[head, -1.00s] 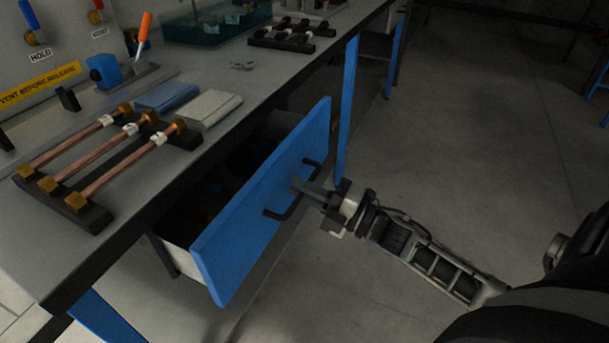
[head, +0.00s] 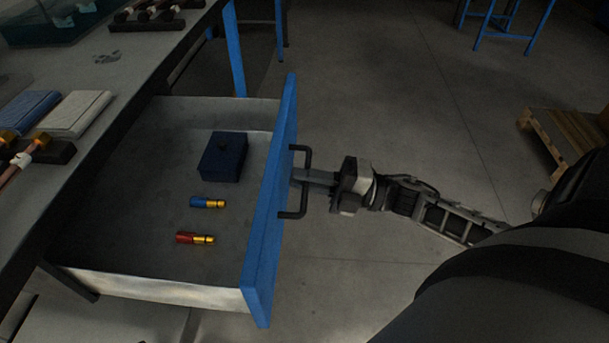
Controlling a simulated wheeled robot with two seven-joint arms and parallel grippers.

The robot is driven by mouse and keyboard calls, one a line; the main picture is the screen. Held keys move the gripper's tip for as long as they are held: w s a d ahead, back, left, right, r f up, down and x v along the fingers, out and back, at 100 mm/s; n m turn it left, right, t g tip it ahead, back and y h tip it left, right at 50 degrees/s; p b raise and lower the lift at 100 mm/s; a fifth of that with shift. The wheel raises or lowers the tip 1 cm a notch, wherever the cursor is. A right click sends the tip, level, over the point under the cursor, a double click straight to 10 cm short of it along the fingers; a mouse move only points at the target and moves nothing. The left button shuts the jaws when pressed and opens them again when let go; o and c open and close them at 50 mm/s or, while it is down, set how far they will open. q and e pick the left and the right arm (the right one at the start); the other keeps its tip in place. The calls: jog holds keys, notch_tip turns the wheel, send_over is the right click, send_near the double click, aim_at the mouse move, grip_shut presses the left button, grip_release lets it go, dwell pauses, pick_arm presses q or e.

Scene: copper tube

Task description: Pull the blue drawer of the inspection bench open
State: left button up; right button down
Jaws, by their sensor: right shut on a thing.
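The blue drawer (head: 268,215) of the inspection bench stands well out from under the bench top, with its inside in plain view. Its dark bar handle (head: 304,200) is on the outer face of the blue front. My right gripper (head: 301,177) reaches in from the right and is shut on the handle. In the drawer lie a dark blue box (head: 222,157), a blue and brass fitting (head: 207,202) and a red and brass fitting (head: 194,238). My left gripper is not in view.
The grey inspection bench (head: 120,78) runs along the left, with a blue cloth, a light cloth (head: 75,113) and copper tubes on a dark rack (head: 50,155). A wooden pallet (head: 555,145) lies at the right. The floor beyond the drawer is clear.

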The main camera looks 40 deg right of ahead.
jog(key=shift+s+d, duration=0.1)
jog(key=c, duration=1.6)
grip_release()
jog(key=shift+d, duration=0.1)
pick_arm(q)
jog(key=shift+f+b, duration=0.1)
jog(key=shift+b, duration=0.55)
pick_arm(e)
jog(key=v, duration=1.5)
jog(key=shift+s+d+f, duration=0.15)
jog(key=shift+s+d, duration=0.1)
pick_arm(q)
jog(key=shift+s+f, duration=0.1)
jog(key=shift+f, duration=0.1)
